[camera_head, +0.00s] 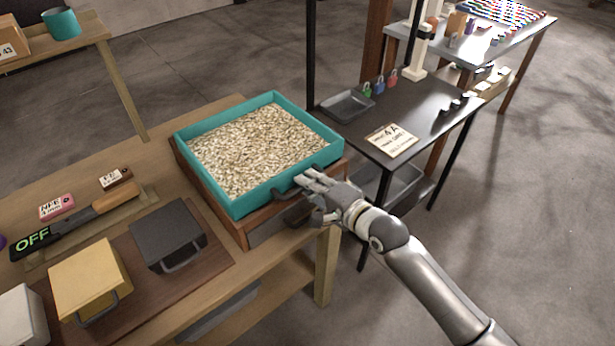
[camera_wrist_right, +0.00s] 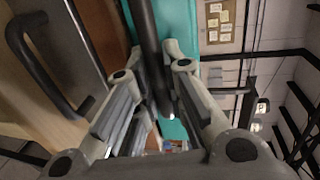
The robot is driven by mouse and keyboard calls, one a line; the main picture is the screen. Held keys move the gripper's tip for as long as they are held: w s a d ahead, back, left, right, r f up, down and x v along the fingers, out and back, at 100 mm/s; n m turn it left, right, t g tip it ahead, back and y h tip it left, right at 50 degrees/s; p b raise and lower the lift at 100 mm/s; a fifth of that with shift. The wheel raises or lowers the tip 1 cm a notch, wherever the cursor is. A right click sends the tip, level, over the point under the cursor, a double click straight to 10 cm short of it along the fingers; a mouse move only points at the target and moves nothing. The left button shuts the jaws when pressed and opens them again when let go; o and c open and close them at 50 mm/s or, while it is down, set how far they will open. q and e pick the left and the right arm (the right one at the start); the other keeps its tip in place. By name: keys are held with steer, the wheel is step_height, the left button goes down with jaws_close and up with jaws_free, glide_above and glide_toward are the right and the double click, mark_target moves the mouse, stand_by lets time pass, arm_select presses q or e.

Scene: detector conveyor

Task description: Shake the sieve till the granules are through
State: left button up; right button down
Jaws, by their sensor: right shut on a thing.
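The sieve is a teal tray (camera_head: 253,199) full of pale granules (camera_head: 262,148), which cover its floor. It sits on a brown wooden box (camera_head: 213,207) on the workbench. My right gripper (camera_head: 312,186) is shut on the sieve's dark handle (camera_head: 285,193) at its front wall. In the right wrist view the fingers close around the dark handle bar (camera_wrist_right: 146,30), with the teal wall (camera_wrist_right: 178,22) behind it. A second dark handle (camera_wrist_right: 42,65) shows beside it, apart from the fingers. The sieve's mesh is hidden under the granules. My left gripper is out of view.
On the bench's left stand a dark grey box (camera_head: 168,236), a yellow box (camera_head: 88,280) and a black bar reading OFF (camera_head: 45,238). A black table (camera_head: 430,130) with a tray (camera_head: 347,105) and small padlocks stands close behind my right arm.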

steer(key=c, duration=1.8)
jaws_free()
steer(key=shift+o, duration=0.2)
steer(key=v, duration=1.2)
